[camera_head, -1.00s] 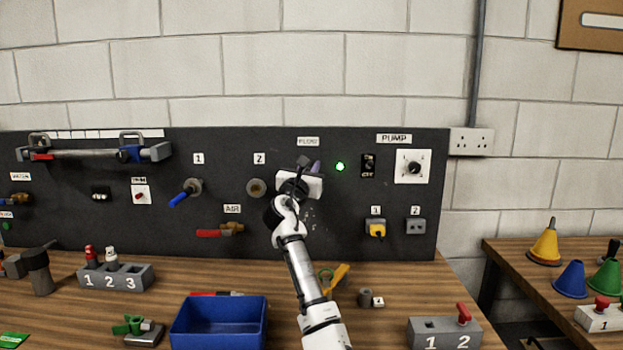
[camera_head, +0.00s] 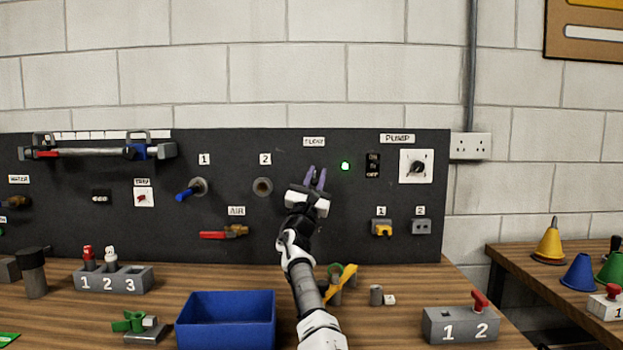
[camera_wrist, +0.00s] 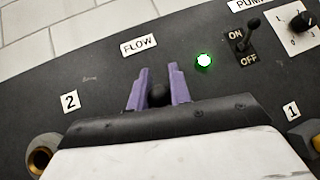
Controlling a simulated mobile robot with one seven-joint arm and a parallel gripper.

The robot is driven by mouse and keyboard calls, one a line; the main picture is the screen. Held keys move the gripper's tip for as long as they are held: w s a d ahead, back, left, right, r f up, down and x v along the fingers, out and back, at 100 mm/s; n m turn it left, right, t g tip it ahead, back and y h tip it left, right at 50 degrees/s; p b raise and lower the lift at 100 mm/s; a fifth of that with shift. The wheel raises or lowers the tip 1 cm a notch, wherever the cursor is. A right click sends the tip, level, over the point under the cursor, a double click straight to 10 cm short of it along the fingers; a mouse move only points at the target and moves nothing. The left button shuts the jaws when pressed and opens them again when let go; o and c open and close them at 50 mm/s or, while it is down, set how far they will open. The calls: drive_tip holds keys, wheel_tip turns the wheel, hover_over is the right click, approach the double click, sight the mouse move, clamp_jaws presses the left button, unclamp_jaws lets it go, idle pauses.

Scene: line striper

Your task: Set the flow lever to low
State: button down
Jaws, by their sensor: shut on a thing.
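The FLOW label (camera_head: 314,142) is on the dark panel, and it also shows in the wrist view (camera_wrist: 139,46). Below it my gripper (camera_head: 315,178) is up at the panel, its two purple fingers pointing upward. In the wrist view my gripper (camera_wrist: 158,85) has its fingers on either side of the flow lever's round black knob (camera_wrist: 157,94), shut on it. The rest of the lever and any low or high marks are hidden behind my gripper.
A green light (camera_head: 345,166) glows right of the FLOW label, beside an ON/OFF switch (camera_head: 373,165) and the PUMP dial (camera_head: 416,167). Port 2 (camera_head: 262,187) is left of my gripper. A blue bin (camera_head: 226,337) stands on the bench below.

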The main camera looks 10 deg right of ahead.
drive_tip(key=shift+m+h, duration=0.3)
idle(0.4)
drive_tip(key=c, duration=1.3)
unclamp_jaws()
